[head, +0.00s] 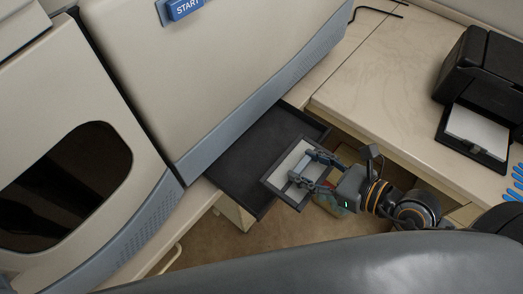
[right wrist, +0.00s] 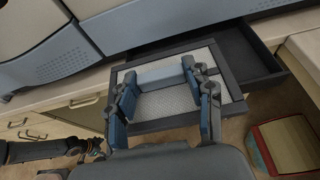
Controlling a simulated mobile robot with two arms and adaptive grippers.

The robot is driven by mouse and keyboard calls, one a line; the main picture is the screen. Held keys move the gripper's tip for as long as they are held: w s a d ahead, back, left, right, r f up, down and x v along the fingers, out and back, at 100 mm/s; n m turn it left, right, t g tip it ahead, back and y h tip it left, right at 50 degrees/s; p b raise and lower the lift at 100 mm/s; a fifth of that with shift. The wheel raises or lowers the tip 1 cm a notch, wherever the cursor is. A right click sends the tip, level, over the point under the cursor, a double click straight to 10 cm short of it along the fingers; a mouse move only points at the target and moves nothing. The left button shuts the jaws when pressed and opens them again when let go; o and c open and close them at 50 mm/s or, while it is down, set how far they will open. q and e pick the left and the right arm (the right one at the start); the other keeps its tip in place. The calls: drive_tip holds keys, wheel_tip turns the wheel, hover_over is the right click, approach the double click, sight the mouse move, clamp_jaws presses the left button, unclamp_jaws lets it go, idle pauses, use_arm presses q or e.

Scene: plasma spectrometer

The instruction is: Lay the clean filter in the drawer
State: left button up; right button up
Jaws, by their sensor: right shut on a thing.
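The clean filter (head: 281,175) is a flat square with a pale mesh face, a dark frame and a grey-blue bar across it. My right gripper (head: 308,169) is shut on this bar. In the right wrist view the filter (right wrist: 207,94) lies beyond the fingers of my right gripper (right wrist: 160,84). The open drawer (head: 241,160) is a dark, shallow tray pulled out below the machine. The filter overlaps its front right part in the head view; I cannot tell whether they touch. The drawer (right wrist: 237,45) also shows behind the filter.
The beige spectrometer (head: 215,60) with a blue START button (head: 184,8) stands over the drawer. A reddish-rimmed bin (right wrist: 288,145) stands on the floor below.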

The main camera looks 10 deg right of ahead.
sight(292, 155)
drive_tip(key=w+f+b, duration=0.1)
drive_tip(key=w+b, duration=0.1)
drive_tip(key=w+a+f+b, duration=0.1)
drive_tip(key=b, duration=0.1)
drive_tip(key=w+f+b, duration=0.1)
drive_tip(key=w+b, duration=0.1)
drive_tip(key=shift+w+a+f, duration=0.15)
drive_tip(key=shift+w+a, duration=0.15)
drive_tip(key=shift+w, duration=0.05)
drive_tip(key=w+f, duration=0.1)
drive_tip(key=w, duration=0.1)
drive_tip(key=w+a+f+p, duration=0.1)
drive_tip(key=w+f, duration=0.3)
drive_tip(key=shift+a, duration=0.25)
drive_tip(key=shift+w+a+f, duration=0.15)
drive_tip(key=shift+w+f, duration=0.25)
drive_tip(key=shift+f, duration=0.05)
wheel_tip(292, 155, down, 3)
drive_tip(key=shift+w+f+p, duration=0.1)
drive_tip(key=shift+w+p, duration=0.05)
drive_tip(key=shift+p, duration=0.3)
drive_tip(key=shift+f, duration=0.1)
drive_tip(key=shift+f, duration=0.1)
